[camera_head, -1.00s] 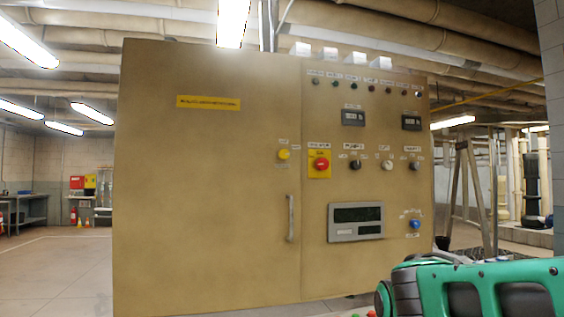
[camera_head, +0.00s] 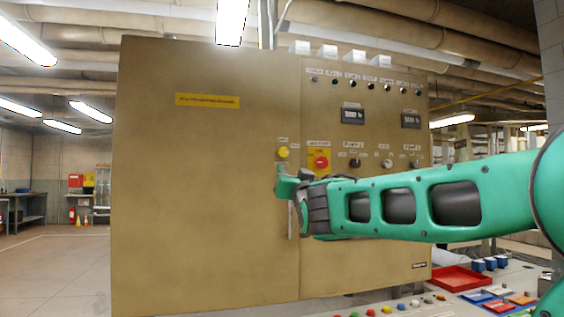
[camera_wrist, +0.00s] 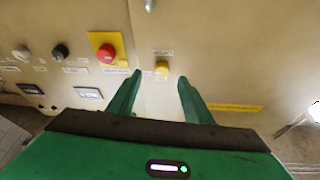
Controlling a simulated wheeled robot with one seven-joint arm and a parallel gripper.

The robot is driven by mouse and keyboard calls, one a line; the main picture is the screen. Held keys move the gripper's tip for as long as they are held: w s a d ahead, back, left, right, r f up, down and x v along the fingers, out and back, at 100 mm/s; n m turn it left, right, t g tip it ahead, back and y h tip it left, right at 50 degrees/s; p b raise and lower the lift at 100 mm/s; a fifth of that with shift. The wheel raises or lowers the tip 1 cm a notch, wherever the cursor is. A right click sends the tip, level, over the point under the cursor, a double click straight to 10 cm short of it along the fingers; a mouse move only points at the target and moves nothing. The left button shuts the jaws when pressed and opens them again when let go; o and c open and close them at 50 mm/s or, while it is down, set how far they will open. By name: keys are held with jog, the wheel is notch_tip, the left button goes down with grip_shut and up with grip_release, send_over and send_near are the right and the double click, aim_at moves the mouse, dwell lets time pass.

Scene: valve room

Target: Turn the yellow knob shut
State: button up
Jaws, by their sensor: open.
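The yellow knob (camera_head: 283,152) is a small round knob on the left door of the tan cabinet (camera_head: 200,200), close to the seam. My gripper (camera_head: 283,172) is just below the knob in the head view, partly hidden by my green arm. In the wrist view the knob (camera_wrist: 162,69) shows between the two open green fingertips (camera_wrist: 158,76), somewhat beyond them. Nothing is held. I cannot tell how far the fingertips are from the knob, or which way the knob is turned.
A red knob on a yellow plate (camera_head: 318,161) sits close to the right. Black and white knobs (camera_head: 387,163) follow in that row. A vertical door handle (camera_head: 291,220) is below. A desk with coloured buttons (camera_head: 400,306) and a red tray (camera_head: 459,279) lies in front at lower right.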

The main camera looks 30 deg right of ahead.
aim_at(284, 154)
jog(key=shift+t, duration=0.4)
jog(key=x, duration=0.7)
jog(key=r+x, duration=0.1)
jog(key=x, duration=0.3)
jog(key=shift+s+a+r, duration=0.1)
jog(key=shift+a+r, duration=0.05)
jog(key=shift+a, duration=0.15)
jog(key=shift+c, duration=0.7)
jog(key=c, duration=0.9)
